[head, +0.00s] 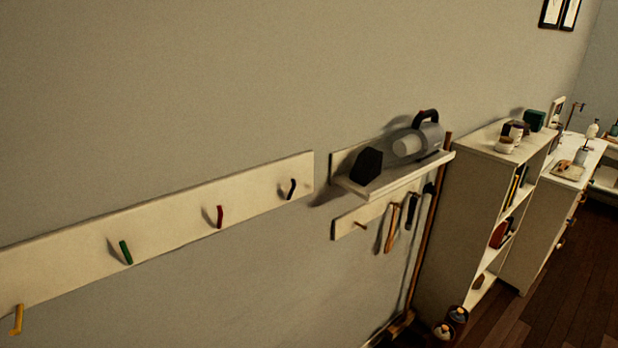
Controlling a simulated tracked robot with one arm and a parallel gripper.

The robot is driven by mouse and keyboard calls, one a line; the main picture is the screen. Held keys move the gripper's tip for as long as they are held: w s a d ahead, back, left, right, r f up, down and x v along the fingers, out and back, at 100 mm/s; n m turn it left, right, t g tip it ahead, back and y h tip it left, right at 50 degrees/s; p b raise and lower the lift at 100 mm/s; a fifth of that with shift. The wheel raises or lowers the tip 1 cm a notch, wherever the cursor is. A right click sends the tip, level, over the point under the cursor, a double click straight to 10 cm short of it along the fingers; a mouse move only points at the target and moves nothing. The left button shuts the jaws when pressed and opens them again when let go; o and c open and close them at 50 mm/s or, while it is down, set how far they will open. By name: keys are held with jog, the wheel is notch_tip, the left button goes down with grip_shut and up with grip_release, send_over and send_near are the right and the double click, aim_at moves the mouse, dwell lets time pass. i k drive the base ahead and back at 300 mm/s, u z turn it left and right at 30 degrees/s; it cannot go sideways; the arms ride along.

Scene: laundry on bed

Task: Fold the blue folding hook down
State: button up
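A long pale hook board (165,222) runs along the wall from the left edge to the middle of the head view. It carries a yellow hook (17,319), a green hook (125,252), a red hook (220,216) and a very dark hook (292,189) near its right end. The dark hook looks almost black; I cannot tell whether it is blue. No clearly blue hook shows. The dark hook stands out from the board, its upper end leaning right. My gripper is not in view.
Right of the board, a wall shelf (398,178) holds a grey handheld vacuum (418,142) and a dark block (366,166). Brushes hang from a rail below it. A broom, a bookcase (462,200) and drawers stand farther right. The wall before the hooks is clear.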

aim_at(294, 183)
jog(key=u, duration=0.05)
jog(key=i, duration=1.45)
